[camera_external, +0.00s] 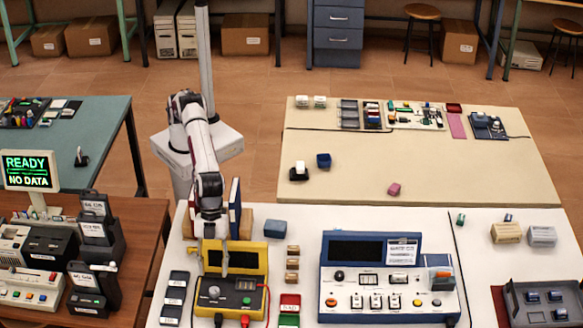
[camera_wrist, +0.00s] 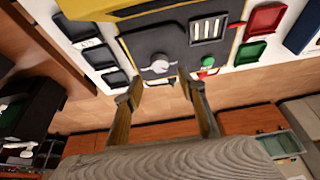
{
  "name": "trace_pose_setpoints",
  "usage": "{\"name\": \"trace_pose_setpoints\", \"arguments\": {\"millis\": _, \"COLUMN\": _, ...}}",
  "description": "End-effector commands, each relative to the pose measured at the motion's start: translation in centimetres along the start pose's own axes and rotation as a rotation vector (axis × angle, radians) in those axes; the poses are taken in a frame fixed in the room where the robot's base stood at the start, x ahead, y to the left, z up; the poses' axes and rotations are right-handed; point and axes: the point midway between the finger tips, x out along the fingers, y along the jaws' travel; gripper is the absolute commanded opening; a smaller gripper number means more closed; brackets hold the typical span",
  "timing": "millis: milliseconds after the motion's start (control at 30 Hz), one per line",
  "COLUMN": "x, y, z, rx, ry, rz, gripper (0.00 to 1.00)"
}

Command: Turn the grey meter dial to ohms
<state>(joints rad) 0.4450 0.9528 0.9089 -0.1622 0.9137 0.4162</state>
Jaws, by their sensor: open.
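In the external view my gripper (camera_external: 212,270) hangs over the meter. Contact with the dial cannot be told.
A blue instrument (camera_external: 388,298) stands to the right, with small wooden blocks (camera_external: 292,264) between. Black trays (camera_external: 175,293) lie left of the meter. Red and green trays (camera_external: 289,305) lie to its right. Red and black plugs (camera_external: 244,320) are at the meter's front.

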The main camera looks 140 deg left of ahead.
Motion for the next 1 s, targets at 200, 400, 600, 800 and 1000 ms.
{"name": "trace_pose_setpoints", "arguments": {"millis": 200, "x": 2.2, "y": 0.0, "z": 0.0, "rx": 0.0, "ry": -0.001, "rz": 0.0, "gripper": 0.4}}
{"name": "trace_pose_setpoints", "arguments": {"millis": 400, "x": 4.4, "y": 0.0, "z": 0.1, "rx": 0.0, "ry": -0.002, "rz": 0.001, "gripper": 0.4}}
{"name": "trace_pose_setpoints", "arguments": {"millis": 600, "x": 5.9, "y": 0.0, "z": 0.1, "rx": 0.0, "ry": -0.001, "rz": 0.0, "gripper": 0.4}}
{"name": "trace_pose_setpoints", "arguments": {"millis": 800, "x": 6.6, "y": 0.0, "z": 0.1, "rx": 0.0, "ry": 0.0, "rz": 0.0, "gripper": 0.4}}
{"name": "trace_pose_setpoints", "arguments": {"millis": 1000, "x": 6.7, "y": 0.0, "z": 0.1, "rx": 0.0, "ry": 0.0, "rz": 0.0, "gripper": 0.4}}
